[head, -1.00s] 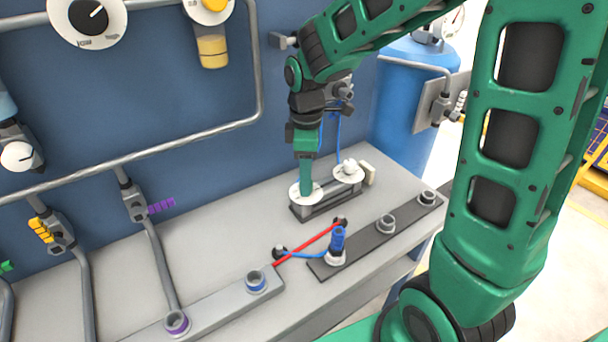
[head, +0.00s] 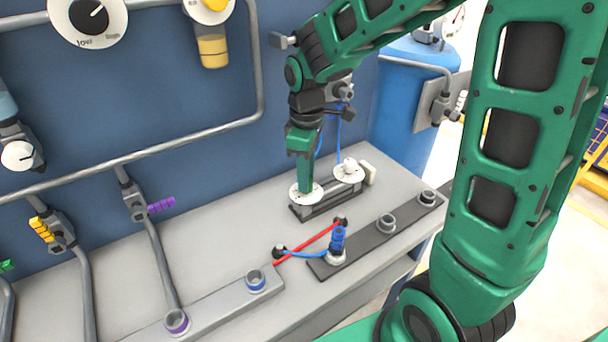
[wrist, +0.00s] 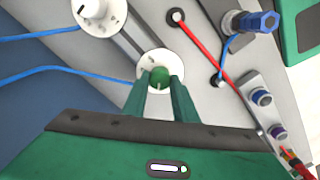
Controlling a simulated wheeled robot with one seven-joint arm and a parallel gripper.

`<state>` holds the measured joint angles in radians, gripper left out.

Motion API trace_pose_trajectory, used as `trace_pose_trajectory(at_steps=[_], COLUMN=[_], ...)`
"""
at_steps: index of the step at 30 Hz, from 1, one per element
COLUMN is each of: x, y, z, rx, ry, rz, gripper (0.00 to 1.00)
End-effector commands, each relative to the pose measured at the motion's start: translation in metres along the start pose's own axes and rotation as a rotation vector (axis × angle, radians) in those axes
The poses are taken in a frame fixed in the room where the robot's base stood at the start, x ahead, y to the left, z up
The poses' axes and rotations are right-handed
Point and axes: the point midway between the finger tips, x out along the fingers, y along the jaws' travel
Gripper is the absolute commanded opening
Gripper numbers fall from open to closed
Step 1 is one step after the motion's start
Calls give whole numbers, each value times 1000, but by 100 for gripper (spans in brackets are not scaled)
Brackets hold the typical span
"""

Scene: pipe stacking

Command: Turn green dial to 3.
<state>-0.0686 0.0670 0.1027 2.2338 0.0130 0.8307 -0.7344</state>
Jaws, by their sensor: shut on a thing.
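The green dial (wrist: 159,74) is a round green knob on a white disc, seen in the wrist view. My gripper (wrist: 160,88) is shut on the knob, one finger on each side. In the head view my gripper (head: 304,186) points down onto the dial's white disc (head: 317,194), and its fingers hide the knob. The numbers and the dial's setting are too small to read.
A second white dial (head: 347,169) sits beside it on the same dark base, also in the wrist view (wrist: 96,12). A red bar (head: 308,243) and a blue plug (head: 338,240) are in front. The bench left of the dials is clear.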

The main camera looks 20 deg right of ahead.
Motion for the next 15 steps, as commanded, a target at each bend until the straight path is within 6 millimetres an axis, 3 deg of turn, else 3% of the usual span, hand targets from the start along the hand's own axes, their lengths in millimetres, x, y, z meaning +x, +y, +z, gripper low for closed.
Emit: trace_pose_trajectory(at_steps=[15], x=[-2], y=[3], z=[-2], rx=[436], ry=[7], rz=[6], gripper=[3])
